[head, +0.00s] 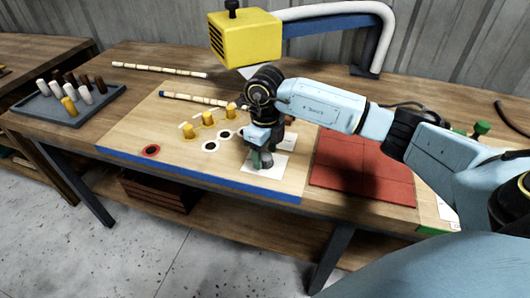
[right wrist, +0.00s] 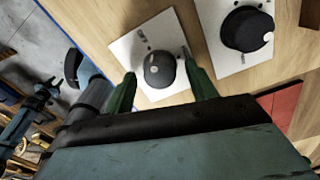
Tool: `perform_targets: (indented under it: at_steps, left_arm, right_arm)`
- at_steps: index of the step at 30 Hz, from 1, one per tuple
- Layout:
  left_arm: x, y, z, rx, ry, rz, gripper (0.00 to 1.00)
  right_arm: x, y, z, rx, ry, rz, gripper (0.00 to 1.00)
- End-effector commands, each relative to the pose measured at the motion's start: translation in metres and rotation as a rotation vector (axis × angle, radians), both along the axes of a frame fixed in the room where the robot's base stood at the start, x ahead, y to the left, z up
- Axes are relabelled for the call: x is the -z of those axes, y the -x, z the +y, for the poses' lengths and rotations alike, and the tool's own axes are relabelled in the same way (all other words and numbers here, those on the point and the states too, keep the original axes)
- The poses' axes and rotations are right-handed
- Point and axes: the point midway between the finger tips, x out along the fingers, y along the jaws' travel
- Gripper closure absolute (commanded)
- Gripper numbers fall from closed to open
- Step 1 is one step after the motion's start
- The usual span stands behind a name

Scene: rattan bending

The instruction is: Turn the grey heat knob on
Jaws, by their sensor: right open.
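The grey knob (right wrist: 160,69) sits on a white plate (right wrist: 122,52) in the right wrist view, with a pale dot on its face. My right gripper (right wrist: 155,78) is open, its two green fingers on either side of the grey knob. I cannot tell whether they touch it. A larger black knob (right wrist: 247,30) sits on a second white plate beside it. In the head view my right gripper (head: 262,160) points down over the front white plate (head: 268,170) and hides most of the knob. My left gripper is not in view.
A yellow heater box (head: 246,40) stands behind my right arm. A red mat (head: 365,168) lies right. A grey tray of pegs (head: 68,101) is far left.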

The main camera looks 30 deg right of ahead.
Motion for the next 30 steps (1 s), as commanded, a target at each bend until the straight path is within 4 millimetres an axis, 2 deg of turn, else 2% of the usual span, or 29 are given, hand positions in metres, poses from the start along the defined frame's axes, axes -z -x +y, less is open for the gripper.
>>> perform_targets:
  at_steps: [9,19,30]
  left_arm:
    - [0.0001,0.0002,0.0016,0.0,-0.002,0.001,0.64]
    - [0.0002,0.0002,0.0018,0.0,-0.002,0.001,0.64]
    - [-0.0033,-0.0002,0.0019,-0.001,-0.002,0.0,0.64]
  right_arm:
    - [0.0024,0.0002,0.0001,0.0,-0.001,0.0,0.44]
    - [0.0021,0.0001,0.0003,0.0,-0.001,0.0,0.88]
    - [0.0012,0.0,0.0001,0.064,-0.001,0.0,0.88]
